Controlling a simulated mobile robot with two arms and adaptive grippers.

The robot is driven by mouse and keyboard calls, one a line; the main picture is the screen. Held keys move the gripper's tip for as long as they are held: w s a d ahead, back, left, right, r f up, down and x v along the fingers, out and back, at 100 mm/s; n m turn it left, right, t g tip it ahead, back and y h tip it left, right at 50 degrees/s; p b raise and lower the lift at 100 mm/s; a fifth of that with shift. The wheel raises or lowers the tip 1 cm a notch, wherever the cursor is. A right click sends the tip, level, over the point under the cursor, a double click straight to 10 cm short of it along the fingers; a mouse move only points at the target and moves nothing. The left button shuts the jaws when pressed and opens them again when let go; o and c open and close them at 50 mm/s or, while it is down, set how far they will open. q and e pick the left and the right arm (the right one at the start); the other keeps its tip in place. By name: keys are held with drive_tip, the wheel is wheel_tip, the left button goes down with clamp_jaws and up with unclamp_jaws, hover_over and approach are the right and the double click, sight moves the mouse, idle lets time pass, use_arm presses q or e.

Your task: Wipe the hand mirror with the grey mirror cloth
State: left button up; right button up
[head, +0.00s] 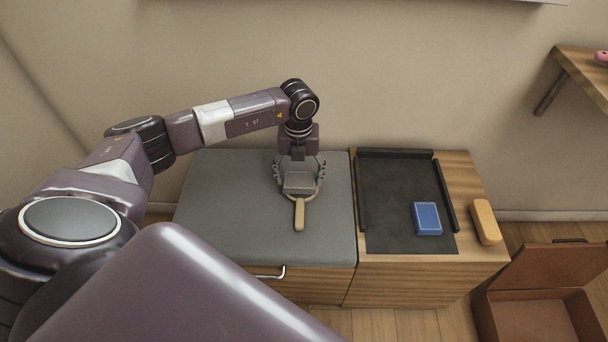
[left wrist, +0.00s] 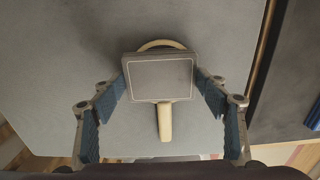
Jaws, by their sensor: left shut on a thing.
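The hand mirror (head: 299,214) lies on the grey padded top of the left cabinet, with its pale wooden handle toward me. In the left wrist view its handle (left wrist: 164,122) and the far edge of its round rim show; the rest of its face is hidden under the cloth. The grey mirror cloth (head: 299,184) is a flat square pad with a pale outline, also in the left wrist view (left wrist: 160,78). My left gripper (head: 299,179) points down and is shut on the cloth, over the mirror's head. I cannot tell whether cloth and mirror touch. My right gripper is out of view.
The grey padded top (head: 225,205) is clear around the mirror. To its right, a black mat (head: 385,220) with raised rails holds a blue block (head: 427,218). A tan block (head: 485,222) lies beside it. An open brown box (head: 533,318) stands at lower right.

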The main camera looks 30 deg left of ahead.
use_arm(q)
drive_tip(key=shift+s+a, duration=0.25)
drive_tip(key=shift+a, duration=0.1)
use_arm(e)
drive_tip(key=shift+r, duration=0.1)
use_arm(q)
drive_tip(key=shift+w+d, duration=0.1)
drive_tip(key=shift+w+d, duration=0.3)
drive_tip(key=shift+d, duration=0.2)
drive_tip(key=shift+w+d, duration=0.25)
drive_tip(key=shift+d, duration=0.25)
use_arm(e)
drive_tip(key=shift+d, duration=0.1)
use_arm(q)
drive_tip(key=shift+r+p, duration=0.7)
drive_tip(key=shift+r, duration=0.15)
drive_tip(key=shift+r+p, duration=0.7)
drive_tip(key=shift+r, duration=0.1)
drive_tip(key=shift+r+p, duration=0.7)
drive_tip(key=shift+r, duration=0.15)
drive_tip(key=shift+r+p, duration=0.8)
drive_tip(key=shift+r, duration=0.15)
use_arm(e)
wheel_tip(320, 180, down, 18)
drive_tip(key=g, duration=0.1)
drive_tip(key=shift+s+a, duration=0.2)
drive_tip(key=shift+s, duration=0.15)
